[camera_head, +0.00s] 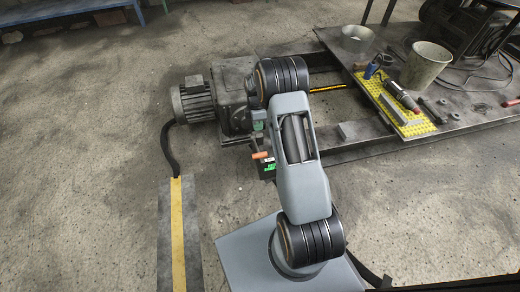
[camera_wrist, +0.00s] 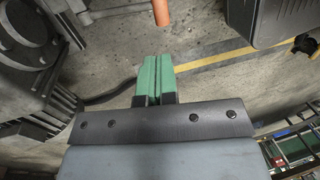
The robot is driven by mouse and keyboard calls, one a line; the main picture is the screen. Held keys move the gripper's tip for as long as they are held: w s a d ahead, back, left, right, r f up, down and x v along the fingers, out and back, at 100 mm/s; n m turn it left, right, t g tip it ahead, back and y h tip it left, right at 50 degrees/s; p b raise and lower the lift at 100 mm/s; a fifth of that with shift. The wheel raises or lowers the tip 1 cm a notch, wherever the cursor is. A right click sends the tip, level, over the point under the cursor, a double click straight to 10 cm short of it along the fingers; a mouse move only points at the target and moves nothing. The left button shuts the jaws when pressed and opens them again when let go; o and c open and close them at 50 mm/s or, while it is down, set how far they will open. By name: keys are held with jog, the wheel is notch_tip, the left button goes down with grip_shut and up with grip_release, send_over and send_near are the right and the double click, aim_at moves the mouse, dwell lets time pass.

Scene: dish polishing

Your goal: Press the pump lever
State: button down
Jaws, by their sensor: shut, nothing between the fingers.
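The pump lever has an orange handle (camera_head: 262,155), which sticks out beside the dark machine, just left of my arm in the head view. In the wrist view the orange handle (camera_wrist: 162,12) enters from the top edge, straight ahead of my gripper, with a visible gap between them. My gripper (camera_wrist: 154,58) has two green fingers, shut together with nothing between them. In the head view my arm hides most of the gripper. The lever's base is partly hidden there too.
A motor with a gearbox (camera_head: 233,95) stands left of my arm. A metal bench (camera_head: 465,125) at the right carries a bucket (camera_head: 426,64), a bowl (camera_head: 357,38), a yellow mat (camera_head: 378,94) and a tool. A black cable and a yellow floor stripe (camera_head: 178,230) lie left.

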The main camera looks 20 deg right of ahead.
aim_at(259, 154)
jog(key=s+f+b, duration=0.1)
jog(key=f+b, duration=0.1)
jog(key=f, duration=0.2)
jog(key=f+b, duration=0.1)
jog(key=f, duration=0.4)
jog(key=s+f+b, duration=0.1)
jog(key=f+b, duration=0.1)
jog(key=f, duration=0.2)
jog(key=shift+s+a+f+b, duration=0.3)
jog(key=shift+s+a+f, duration=0.05)
jog(key=shift+f, duration=0.05)
